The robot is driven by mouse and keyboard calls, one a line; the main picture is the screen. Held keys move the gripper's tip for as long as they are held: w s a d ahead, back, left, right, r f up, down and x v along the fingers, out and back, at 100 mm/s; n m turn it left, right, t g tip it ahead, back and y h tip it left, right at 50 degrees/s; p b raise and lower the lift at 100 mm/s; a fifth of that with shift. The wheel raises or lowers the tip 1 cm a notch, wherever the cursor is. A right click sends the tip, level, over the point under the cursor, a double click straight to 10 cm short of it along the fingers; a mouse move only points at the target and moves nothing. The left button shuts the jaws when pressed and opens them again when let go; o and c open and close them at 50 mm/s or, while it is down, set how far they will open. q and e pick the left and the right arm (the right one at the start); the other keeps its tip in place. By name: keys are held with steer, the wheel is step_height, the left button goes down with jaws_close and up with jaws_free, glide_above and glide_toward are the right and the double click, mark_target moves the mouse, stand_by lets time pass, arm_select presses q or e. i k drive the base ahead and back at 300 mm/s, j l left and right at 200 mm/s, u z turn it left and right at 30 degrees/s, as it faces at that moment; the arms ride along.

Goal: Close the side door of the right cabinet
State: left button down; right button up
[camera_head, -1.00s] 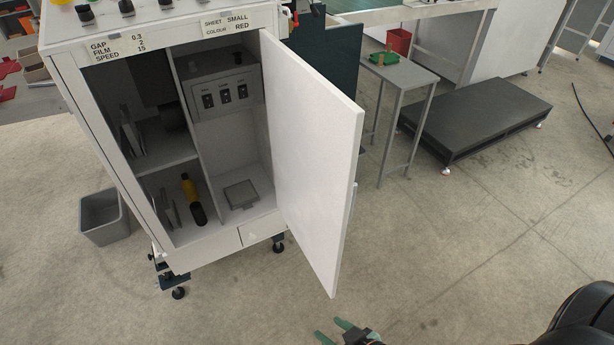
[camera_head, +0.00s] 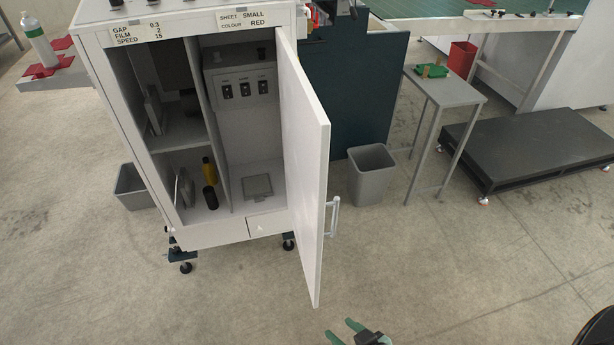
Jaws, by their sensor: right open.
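The white cabinet (camera_head: 240,228) stands left of centre with its open front facing me. Its white side door (camera_head: 306,165) is hinged on the right edge of the opening and stands swung out towards me. A metal bar handle (camera_head: 333,217) is on the door's outer face, on the right. My right gripper (camera_head: 344,333) is at the bottom edge, below the door's lower corner. Its green fingertips are apart, with nothing between them, and it does not touch the door. My left gripper is not in view.
A grey bin (camera_head: 371,176) stands on the floor right of the door, beside a small grey table (camera_head: 446,92). A low dark platform (camera_head: 545,145) is at the right. Another bin (camera_head: 132,188) is left of the cabinet. The floor in front of the door is clear.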

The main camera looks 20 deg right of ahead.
mark_target(306, 128)
steer(key=i+l+u, duration=0.2)
steer(key=l, duration=0.65)
steer(key=l+u, duration=0.15)
steer(key=l, duration=0.65)
steer(key=k+j+u, duration=0.1)
steer(key=k, duration=0.3)
